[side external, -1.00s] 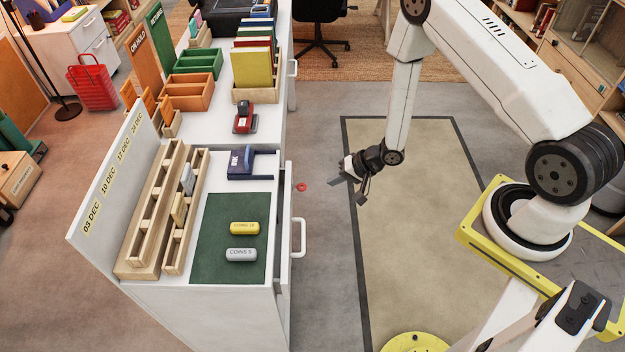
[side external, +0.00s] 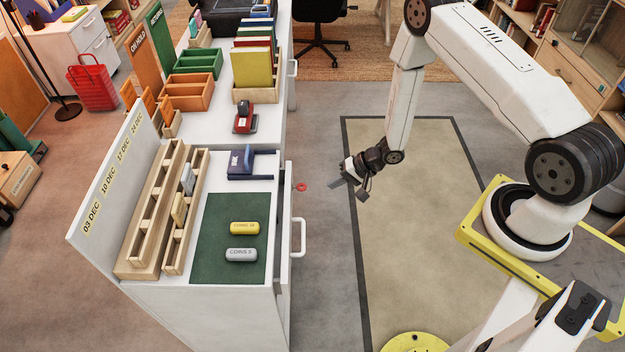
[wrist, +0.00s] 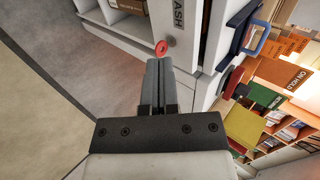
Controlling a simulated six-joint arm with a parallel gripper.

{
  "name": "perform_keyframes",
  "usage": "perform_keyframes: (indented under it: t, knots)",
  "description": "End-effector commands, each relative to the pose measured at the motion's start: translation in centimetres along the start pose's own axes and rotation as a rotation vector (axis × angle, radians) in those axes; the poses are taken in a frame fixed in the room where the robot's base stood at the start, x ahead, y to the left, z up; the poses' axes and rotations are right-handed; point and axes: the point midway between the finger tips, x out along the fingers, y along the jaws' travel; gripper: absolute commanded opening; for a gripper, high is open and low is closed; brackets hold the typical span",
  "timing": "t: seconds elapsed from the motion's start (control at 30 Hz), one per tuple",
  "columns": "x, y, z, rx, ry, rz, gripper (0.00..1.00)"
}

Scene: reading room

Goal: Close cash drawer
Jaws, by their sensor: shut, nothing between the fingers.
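The cash drawer's white front stands a little out from the white counter (side external: 235,186) in the side external view, with a narrow dark gap behind it. Its white bar handle (side external: 300,237) faces the floor mat. My gripper (side external: 334,184) is shut and empty, right of the ring and apart from the drawer. In the wrist view its fingers (wrist: 159,64) point toward the ring.
On the counter lie a green mat (side external: 208,262) with a yellow and a grey coin roll, a blue stamp-like device (side external: 241,163) and wooden racks (side external: 150,215). A red device (side external: 244,120) stands farther back.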

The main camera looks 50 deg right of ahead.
Motion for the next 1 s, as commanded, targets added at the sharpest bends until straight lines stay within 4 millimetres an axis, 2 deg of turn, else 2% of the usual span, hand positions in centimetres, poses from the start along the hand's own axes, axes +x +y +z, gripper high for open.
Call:
perform_keyframes:
  t: [0.53, 0.6, 0.8, 1.0]
  knots:
    - [7.7, 0.0, 0.1, -0.002, -0.001, 0.001, 0.0]
    - [8.4, -0.8, 0.0, -0.004, 0.0, -0.001, 0.0]
    - [9.8, -2.1, 0.0, -0.002, 0.0, 0.001, 0.0]
    - [10.4, -2.7, 0.0, -0.001, 0.002, 0.001, 0.0]
